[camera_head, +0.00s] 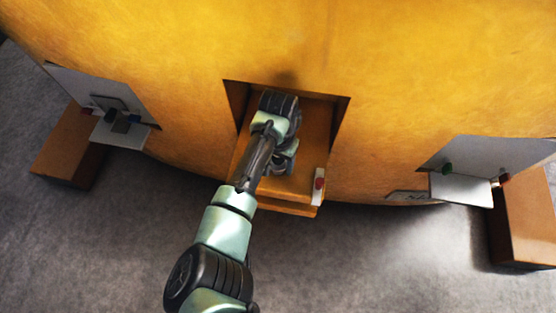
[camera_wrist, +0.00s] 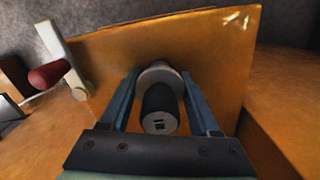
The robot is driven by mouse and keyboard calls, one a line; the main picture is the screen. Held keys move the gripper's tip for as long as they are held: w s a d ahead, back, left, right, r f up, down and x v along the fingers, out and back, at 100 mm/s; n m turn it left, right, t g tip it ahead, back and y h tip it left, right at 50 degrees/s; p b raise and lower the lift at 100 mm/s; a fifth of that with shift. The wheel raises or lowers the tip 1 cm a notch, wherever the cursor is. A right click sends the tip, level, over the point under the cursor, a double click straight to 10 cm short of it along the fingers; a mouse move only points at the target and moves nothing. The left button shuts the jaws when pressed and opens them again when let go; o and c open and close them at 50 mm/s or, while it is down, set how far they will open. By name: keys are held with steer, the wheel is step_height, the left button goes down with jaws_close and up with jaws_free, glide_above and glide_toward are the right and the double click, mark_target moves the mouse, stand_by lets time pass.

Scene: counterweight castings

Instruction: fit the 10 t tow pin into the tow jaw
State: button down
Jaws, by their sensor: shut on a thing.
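The tow jaw (camera_head: 302,182) is an orange plated block in a recess of the yellow casting. Its broad orange plate also fills the middle of the wrist view (camera_wrist: 215,60). My gripper (camera_wrist: 161,76) has its two blue fingers on either side of the tow pin, shut on it. The pin (camera_wrist: 158,102) shows a dark round grip with a pale marked end and a wider grey collar. The collar lies at or close to the plate; the pin beyond it is hidden. I cannot tell whether it is in a hole. In the head view my gripper (camera_head: 284,163) is over the jaw, and the arm hides the pin.
A pale bracket with a red knob (camera_head: 319,184) stands at the jaw's right edge; the knob shows at left in the wrist view (camera_wrist: 48,75). Grey shelves with small coloured parts flank the casting left (camera_head: 120,133) and right (camera_head: 461,188). Grey floor lies in front.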

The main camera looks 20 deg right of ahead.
steer(key=shift+c, duration=1.3)
jaws_free()
steer(key=shift+o, duration=1.1)
steer(key=shift+s+f, duration=0.1)
step_height(320, 180, up, 13)
steer(key=shift+r+p, duration=0.1)
steer(key=shift+p, duration=0.8)
